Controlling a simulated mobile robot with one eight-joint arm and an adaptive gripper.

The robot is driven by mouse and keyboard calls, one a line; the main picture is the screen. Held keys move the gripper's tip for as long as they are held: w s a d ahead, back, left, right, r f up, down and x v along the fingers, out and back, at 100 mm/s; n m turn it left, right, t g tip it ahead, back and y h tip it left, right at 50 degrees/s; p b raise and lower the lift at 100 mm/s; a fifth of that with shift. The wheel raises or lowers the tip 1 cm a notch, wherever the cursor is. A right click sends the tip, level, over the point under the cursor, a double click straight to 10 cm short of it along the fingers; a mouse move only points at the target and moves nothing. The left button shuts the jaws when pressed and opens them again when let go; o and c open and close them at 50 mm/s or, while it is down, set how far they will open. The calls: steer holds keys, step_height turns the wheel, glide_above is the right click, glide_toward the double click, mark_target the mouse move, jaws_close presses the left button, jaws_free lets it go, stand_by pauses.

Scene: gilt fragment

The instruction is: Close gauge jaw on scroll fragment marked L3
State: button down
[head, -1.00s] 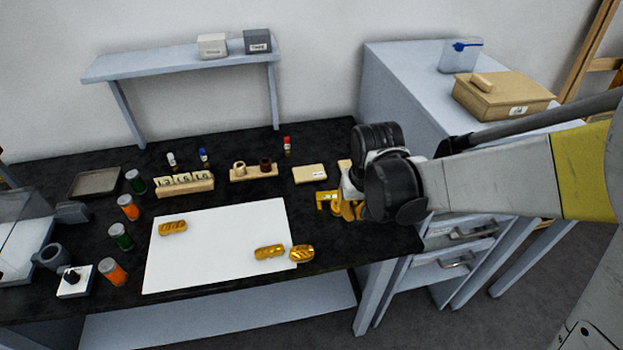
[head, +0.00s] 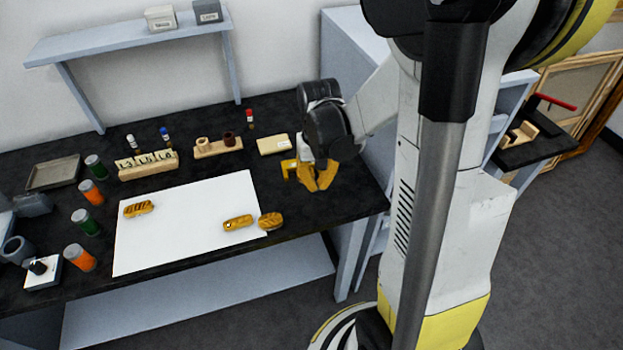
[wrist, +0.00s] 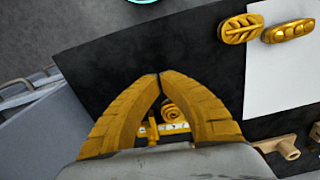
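A gilt scroll fragment (wrist: 172,113) with a spiral face lies by the brass gauge (wrist: 151,130) in the wrist view. A pale marked scale (wrist: 176,128) runs beside it. I cannot read an L3 mark on the fragment. My gripper (wrist: 158,77) has its two yellow fingers arched with the tips together, nothing visible between the tips. The fragment and gauge show through the gap behind the tips. In the head view the gauge (head: 289,169) is just left of my gripper (head: 316,187); the fragment is hidden there. I cannot tell whether the fingers touch the gauge.
Three other gilt fragments lie on or at the edge of the white sheet (head: 165,235). A label stand (head: 148,168) reading L3, L5, L6, a wooden holder (head: 216,148) and a pale box (head: 273,144) stand behind. Jars line the left. Black tabletop is clear in front of the gauge.

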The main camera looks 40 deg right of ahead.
mark_target(317, 200)
step_height(317, 200, down, 6)
steer(key=shift+f+b, duration=0.1)
steer(key=shift+b, duration=1.1)
steer(key=w, duration=0.2)
steer(key=w+d, duration=0.1)
steer(key=shift+w+r+b, duration=0.2)
steer(key=shift+r+b, duration=0.1)
steer(key=shift+b, duration=0.05)
steer(key=shift+w+d+r, duration=0.1)
steer(key=shift+w+d, duration=0.05)
steer(key=shift+w, duration=0.1)
steer(key=shift+w+d, duration=0.2)
steer(key=shift+w, duration=0.3)
steer(key=shift+w+d, duration=0.2)
steer(key=shift+w, duration=0.3)
steer(key=shift+s, duration=0.1)
